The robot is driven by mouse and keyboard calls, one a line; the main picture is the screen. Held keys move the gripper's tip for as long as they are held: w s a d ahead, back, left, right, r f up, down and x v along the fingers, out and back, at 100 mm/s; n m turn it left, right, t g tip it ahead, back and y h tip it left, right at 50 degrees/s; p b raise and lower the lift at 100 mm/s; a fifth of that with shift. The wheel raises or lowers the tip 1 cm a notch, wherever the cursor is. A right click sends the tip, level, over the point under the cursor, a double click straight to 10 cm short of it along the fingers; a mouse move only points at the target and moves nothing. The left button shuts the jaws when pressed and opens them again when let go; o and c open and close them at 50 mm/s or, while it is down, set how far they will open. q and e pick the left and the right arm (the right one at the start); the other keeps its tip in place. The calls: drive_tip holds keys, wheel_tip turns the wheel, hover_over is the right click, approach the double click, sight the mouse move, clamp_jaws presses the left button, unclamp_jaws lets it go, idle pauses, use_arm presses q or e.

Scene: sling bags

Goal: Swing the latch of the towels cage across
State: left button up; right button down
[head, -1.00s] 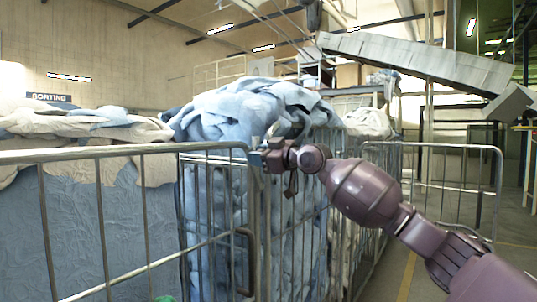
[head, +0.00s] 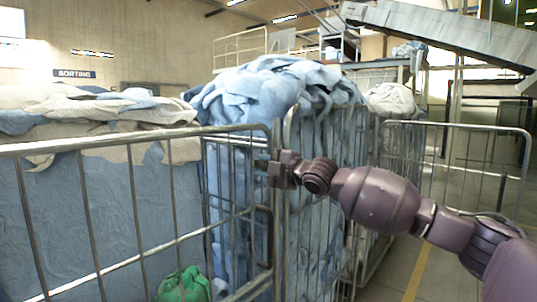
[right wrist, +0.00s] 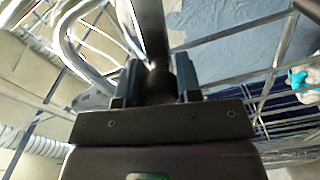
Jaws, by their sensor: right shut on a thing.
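The towels cage (head: 288,200) is a grey metal wire cage heaped with pale blue towels (head: 270,92). My right gripper (head: 264,166) is at the upright posts at the cage's front corner, below the top rail. In the right wrist view its two fingers (right wrist: 158,82) are shut on a dark bar, which I take to be the latch (right wrist: 152,30). The bar runs upward out of the jaws. In the head view the latch is hidden by the gripper and posts, so its angle cannot be told there. My left gripper is not in view.
A wire gate (head: 130,140) stands in the left foreground, with a blue-sided load of beige and blue cloth (head: 90,105) behind it. Another wire gate (head: 470,160) stands at right. A green bundle (head: 184,284) lies low. Open floor (head: 420,262) shows at right.

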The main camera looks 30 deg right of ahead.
drive_tip(key=shift+a+f+n+p, duration=0.1)
drive_tip(key=shift+f+n+p, duration=0.35)
drive_tip(key=shift+f+n, duration=1)
drive_tip(key=c, duration=0.8)
unclamp_jaws()
drive_tip(key=shift+r, duration=0.1)
drive_tip(key=shift+s, duration=0.1)
drive_tip(key=shift+v, duration=5.35)
